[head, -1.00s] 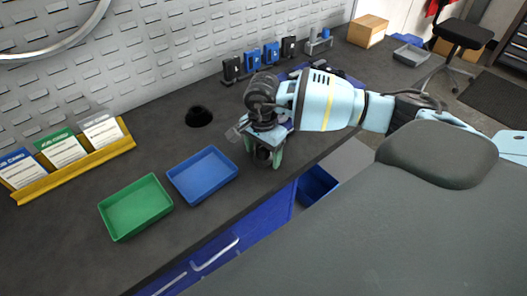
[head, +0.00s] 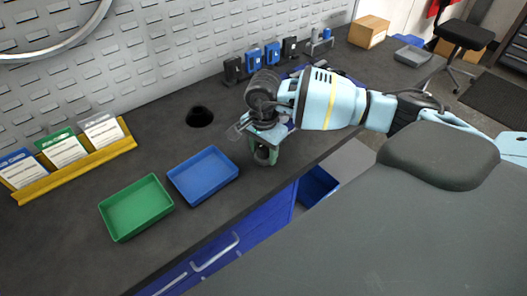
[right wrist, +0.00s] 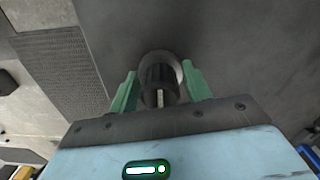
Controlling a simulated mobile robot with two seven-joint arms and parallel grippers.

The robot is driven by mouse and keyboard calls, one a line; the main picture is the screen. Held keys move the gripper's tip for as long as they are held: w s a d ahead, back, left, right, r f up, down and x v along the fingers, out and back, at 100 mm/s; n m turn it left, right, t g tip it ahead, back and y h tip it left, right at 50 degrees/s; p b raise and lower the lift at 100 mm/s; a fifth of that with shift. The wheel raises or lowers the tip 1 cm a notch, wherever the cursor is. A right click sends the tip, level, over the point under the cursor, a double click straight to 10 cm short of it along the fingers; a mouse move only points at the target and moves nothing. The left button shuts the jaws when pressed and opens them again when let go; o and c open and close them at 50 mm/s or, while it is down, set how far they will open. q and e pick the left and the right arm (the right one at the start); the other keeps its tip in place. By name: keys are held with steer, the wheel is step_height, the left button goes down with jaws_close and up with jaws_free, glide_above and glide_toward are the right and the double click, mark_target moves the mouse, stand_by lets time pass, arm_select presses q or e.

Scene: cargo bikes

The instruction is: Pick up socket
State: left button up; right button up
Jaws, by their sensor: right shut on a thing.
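The socket (right wrist: 160,78) is a dark, round, cylindrical piece seen end-on in the right wrist view, between two green fingers. In the head view it is mostly hidden by the fingers. My right gripper (head: 264,156) is pointed down at the workbench, right of the blue tray, and its fingers are shut on the socket. The gripper also shows in the right wrist view (right wrist: 160,88). I cannot tell whether the socket touches the bench. My left gripper is not in view.
A blue tray (head: 228,184) and a green tray (head: 167,211) lie on the dark workbench (head: 75,225). A yellow card rack (head: 84,167) and several small blue and black holders stand along the pegboard (head: 170,55). A cardboard box (head: 367,32) is at the far end.

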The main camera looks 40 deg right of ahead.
steer(key=shift+r, duration=0.5)
steer(key=shift+s+r, duration=0.3)
steer(key=shift+r, duration=0.65)
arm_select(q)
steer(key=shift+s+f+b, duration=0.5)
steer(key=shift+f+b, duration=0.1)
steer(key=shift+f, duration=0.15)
arm_select(e)
steer(key=s+r, duration=0.1)
steer(key=s, duration=1.4)
steer(key=shift+s+r, duration=0.25)
